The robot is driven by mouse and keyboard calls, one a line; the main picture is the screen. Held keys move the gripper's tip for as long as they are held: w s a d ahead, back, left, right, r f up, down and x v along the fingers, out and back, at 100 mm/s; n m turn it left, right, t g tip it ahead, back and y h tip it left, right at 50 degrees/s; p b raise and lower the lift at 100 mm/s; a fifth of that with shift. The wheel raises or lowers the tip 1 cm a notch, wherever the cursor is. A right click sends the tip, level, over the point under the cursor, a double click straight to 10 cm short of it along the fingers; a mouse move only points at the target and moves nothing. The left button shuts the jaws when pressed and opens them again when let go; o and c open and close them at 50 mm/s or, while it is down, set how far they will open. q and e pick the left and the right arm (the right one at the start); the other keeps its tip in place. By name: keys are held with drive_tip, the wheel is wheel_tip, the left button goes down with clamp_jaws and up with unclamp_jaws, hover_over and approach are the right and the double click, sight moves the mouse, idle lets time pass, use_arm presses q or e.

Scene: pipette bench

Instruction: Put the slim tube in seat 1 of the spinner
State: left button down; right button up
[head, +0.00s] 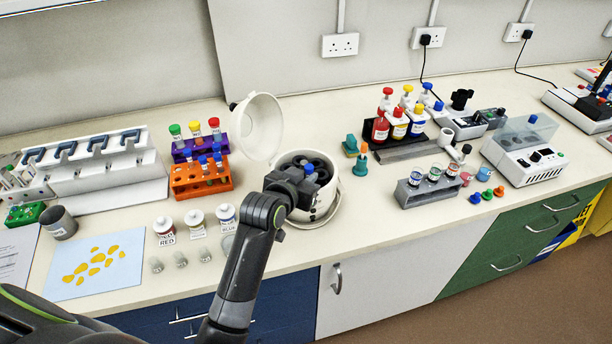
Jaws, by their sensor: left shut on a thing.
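The spinner (325,213) is a round white machine in the middle of the bench. Its round lid (263,127) stands open at the back left, and dark seats show inside the bowl. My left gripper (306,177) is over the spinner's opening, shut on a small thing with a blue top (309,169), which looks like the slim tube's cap. The gripper hides the tube's body, so I cannot tell whether its lower end is in a seat. The seat numbers are not readable. My right gripper is not in view.
Purple and orange racks (201,181) with capped tubes stand left of the spinner. Dropper bottles (196,221) and small clear vials stand in front of them. A teal-and-orange item (361,160) stands close right. A grey rack (434,187) with jars is farther right.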

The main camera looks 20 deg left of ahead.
use_arm(q)
drive_tip(key=c, duration=1.3)
unclamp_jaws()
drive_tip(key=shift+c, duration=0.2)
drive_tip(key=p+v, duration=0.1)
drive_tip(key=v, duration=1.6)
drive_tip(key=shift+s, duration=0.2)
